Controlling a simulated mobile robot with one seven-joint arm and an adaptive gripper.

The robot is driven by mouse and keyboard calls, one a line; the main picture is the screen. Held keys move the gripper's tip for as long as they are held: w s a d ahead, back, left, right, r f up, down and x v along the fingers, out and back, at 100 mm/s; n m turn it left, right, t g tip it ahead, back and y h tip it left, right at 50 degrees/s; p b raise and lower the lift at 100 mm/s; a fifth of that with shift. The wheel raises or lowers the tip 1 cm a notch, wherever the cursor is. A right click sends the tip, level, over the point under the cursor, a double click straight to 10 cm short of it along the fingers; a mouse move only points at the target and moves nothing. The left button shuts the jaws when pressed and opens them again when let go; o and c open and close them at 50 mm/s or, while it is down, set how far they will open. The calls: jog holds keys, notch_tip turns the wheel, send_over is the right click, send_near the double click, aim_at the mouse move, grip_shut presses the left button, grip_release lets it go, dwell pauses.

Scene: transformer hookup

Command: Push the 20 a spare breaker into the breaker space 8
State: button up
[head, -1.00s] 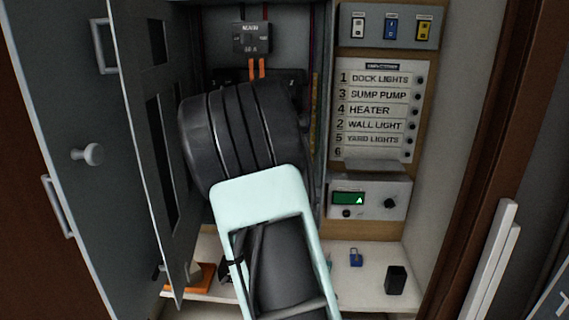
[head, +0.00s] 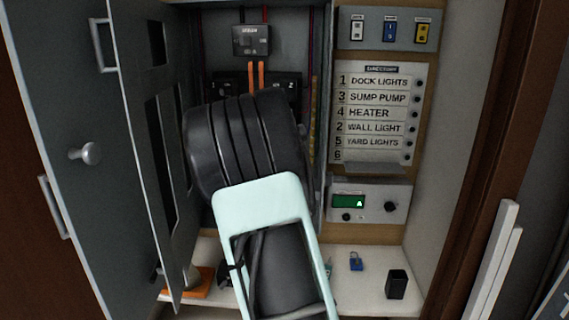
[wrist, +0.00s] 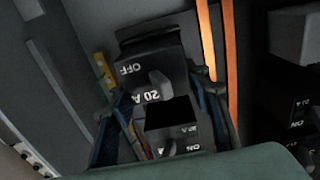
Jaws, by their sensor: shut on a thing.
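The 20 A spare breaker (wrist: 152,72) is a black block with a toggle, its "OFF" and "20 A" marks upside down in the wrist view. My gripper (wrist: 163,104) is shut on it, with dark blue fingers at its sides. Another black breaker (wrist: 172,132), marked "ON", shows just below it in that view. In the head view my arm covers the gripper, the held breaker and most of the breaker rows. I cannot make out breaker space 8 or whether the held breaker is seated.
Orange wires (wrist: 229,50) run close beside the held breaker. More breakers (wrist: 290,110) stand to the right. The main breaker (head: 251,40) is above my arm. The open panel door (head: 160,150) stands at left; a labelled directory (head: 372,112) is at right. A shelf (head: 375,255) lies below.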

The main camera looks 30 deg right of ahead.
jog(key=shift+r, duration=0.1)
jog(key=o, duration=1.3)
jog(key=shift+w+d, duration=0.15)
jog(key=b+v, duration=0.1)
jog(key=v, duration=0.4)
jog(key=v, duration=1.2)
